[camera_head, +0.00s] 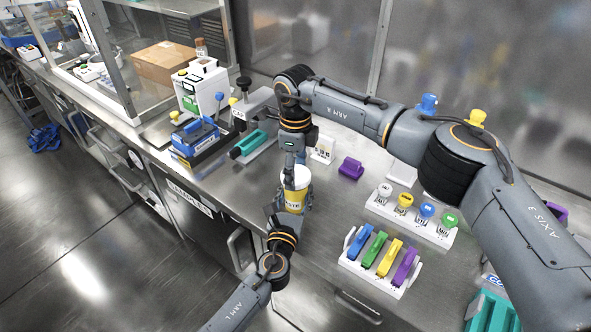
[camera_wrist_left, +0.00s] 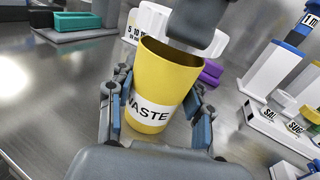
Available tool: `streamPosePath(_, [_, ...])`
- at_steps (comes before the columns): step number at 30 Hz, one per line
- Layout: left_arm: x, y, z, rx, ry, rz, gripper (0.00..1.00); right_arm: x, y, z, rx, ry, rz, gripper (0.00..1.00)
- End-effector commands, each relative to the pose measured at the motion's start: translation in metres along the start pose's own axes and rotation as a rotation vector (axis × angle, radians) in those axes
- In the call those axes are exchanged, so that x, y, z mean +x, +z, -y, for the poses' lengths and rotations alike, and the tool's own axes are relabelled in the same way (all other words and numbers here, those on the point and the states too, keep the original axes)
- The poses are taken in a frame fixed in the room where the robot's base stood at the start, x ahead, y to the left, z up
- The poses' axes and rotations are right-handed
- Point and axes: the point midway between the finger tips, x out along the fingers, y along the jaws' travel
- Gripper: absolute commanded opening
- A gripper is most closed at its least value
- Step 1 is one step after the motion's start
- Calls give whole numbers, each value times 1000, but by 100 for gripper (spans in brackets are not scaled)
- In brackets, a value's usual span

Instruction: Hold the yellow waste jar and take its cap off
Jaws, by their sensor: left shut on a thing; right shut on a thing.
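The yellow waste jar (camera_head: 294,202) stands upright in the middle of the bench, with a white "WASTE" label. In the left wrist view the jar (camera_wrist_left: 165,85) sits between the fingers of my left gripper (camera_wrist_left: 155,110), which is shut around its sides. My right gripper (camera_head: 291,170) comes down from above and is shut on the white cap (camera_head: 299,178). In the left wrist view the cap (camera_wrist_left: 149,20) shows behind the dark right fingers, above the jar's bare yellow rim. Those fingers hide part of the cap and rim.
To the right stand a white rack with round coloured caps (camera_head: 411,216) and a rack of coloured handled blocks (camera_head: 346,262). A teal block (camera_head: 250,143) is at left.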

Motion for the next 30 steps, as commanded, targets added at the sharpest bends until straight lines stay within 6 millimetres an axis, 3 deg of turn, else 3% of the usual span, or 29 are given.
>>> streamPosePath(9, [0, -1, 0, -1, -1, -2, 0, -36, 0, 1, 1, -3, 2, 30])
streamPosePath(16, [0, -1, 0, -1, -1, -2, 0, -39, 0, 0, 1, 0, 1, 30])
streamPosePath(17, [0, -1, 0, -1, -1, -2, 53, -39, 0, 0, 0, 0, 1, 30])
streamPosePath(20, [0, -1, 0, -1, 0, -2, 73, -39, 0, 0, 0, 0, 1, 30])
streamPosePath(21, [0, -1, 0, 0, 0, -2, 77, -39, 0, 0, 0, 0, 1, 30])
streamPosePath(30, [-1, 0, 0, 0, 0, -1, 77, -38, 0, 0, 0, 0, 1, 30])
